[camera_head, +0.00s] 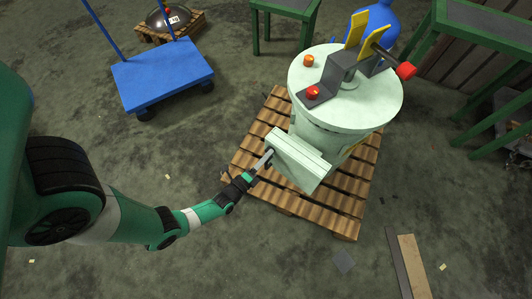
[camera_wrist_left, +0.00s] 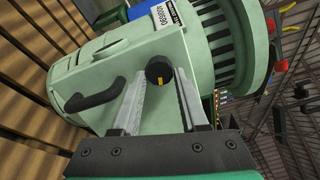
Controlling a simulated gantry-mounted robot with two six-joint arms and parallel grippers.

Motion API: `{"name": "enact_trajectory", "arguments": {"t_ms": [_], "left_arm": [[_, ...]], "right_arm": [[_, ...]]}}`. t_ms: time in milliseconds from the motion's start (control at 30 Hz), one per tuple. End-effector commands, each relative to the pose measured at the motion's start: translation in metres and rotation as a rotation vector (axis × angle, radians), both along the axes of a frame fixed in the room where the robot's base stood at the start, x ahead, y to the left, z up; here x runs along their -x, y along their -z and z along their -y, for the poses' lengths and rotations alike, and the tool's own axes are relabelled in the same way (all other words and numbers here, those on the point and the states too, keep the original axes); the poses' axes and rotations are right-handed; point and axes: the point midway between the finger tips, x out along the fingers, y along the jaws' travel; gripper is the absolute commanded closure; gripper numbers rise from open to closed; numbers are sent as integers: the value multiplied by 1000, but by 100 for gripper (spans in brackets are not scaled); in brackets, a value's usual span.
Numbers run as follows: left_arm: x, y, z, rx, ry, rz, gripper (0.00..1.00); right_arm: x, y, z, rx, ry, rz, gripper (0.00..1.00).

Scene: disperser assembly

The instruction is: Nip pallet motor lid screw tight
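The pale green motor (camera_head: 335,125) stands on a wooden pallet (camera_head: 335,215). Its box-shaped lid housing (camera_head: 300,160) faces my left arm. In the left wrist view the lid (camera_wrist_left: 95,75) bears a black handle (camera_wrist_left: 95,97) and a round black screw head (camera_wrist_left: 159,73). My left gripper (camera_head: 268,156) reaches the lid's near-left side. In the left wrist view its two grey fingers (camera_wrist_left: 164,75) lie on either side of the screw head, with little room between. I cannot tell whether both touch it. The screw is too small to make out in the head view. My right gripper is not in view.
A blue cart (camera_head: 162,73) stands at the upper left. Green-framed tables (camera_head: 285,12) are at the back and right. Loose boards (camera_head: 414,265) lie on the floor at lower right. The floor between the cart and pallet is mostly clear.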

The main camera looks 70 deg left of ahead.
Motion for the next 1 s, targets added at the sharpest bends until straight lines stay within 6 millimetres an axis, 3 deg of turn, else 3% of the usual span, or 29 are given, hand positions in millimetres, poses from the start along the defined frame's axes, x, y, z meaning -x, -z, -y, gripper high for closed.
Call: {"name": "enact_trajectory", "arguments": {"t_ms": [33,133,533,867,1000], "left_arm": [[0,0,0,0,0,0,45],[0,0,0,1,0,1,30],[8,-1,6,3,1,-1,30],[77,-2,48,2,12,-5,30],[86,-2,57,7,13,6,30]], "right_arm": [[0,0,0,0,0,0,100],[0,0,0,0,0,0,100],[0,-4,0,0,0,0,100],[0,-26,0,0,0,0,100],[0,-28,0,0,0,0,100]]}}
